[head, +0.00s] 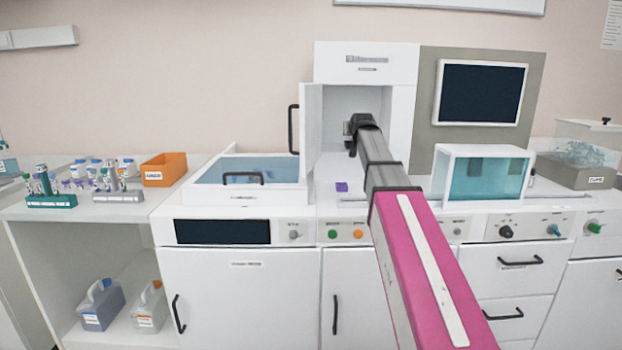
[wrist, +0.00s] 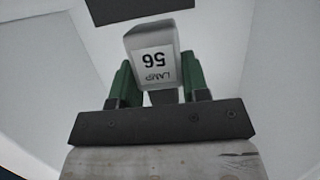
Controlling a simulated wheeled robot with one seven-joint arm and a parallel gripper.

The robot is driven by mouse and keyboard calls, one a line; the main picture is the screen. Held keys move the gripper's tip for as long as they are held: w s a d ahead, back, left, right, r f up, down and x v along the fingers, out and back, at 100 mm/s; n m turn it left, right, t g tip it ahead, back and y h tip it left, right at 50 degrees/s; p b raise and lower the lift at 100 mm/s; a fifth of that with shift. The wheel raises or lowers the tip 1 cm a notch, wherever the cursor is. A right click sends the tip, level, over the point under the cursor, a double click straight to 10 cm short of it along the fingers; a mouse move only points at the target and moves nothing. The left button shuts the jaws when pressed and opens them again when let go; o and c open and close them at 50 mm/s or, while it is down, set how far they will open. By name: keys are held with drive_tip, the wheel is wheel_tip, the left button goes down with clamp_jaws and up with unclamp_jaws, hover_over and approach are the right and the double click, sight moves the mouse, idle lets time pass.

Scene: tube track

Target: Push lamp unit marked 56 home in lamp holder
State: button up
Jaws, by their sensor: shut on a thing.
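The lamp unit marked 56 (wrist: 153,52) is a pale grey block with a white label, upside down in the wrist view. My gripper (wrist: 158,84) is shut on it, with a green finger on each side. In the head view my gripper (head: 350,130) is inside the open white compartment (head: 385,95), where my arm hides most of it. A dark rectangular part (wrist: 140,8) shows just beyond the lamp unit at the top of the wrist view; I cannot tell whether it is the lamp holder or whether the two touch.
The compartment's door (head: 311,130) stands open on the left. White compartment walls surround my gripper.

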drive_tip(key=s+f+v, duration=0.1)
drive_tip(key=f+v, duration=0.1)
drive_tip(key=v, duration=0.8)
drive_tip(key=f+v, duration=0.2)
drive_tip(key=v, duration=0.7)
drive_tip(key=shift+w, duration=9.9)
drive_tip(key=shift+s+f, duration=0.15)
drive_tip(key=shift+f, duration=0.65)
drive_tip(key=shift+f, duration=1.05)
drive_tip(key=o, duration=1.3)
drive_tip(key=shift+c, duration=0.2)
drive_tip(key=shift+s, duration=0.1)
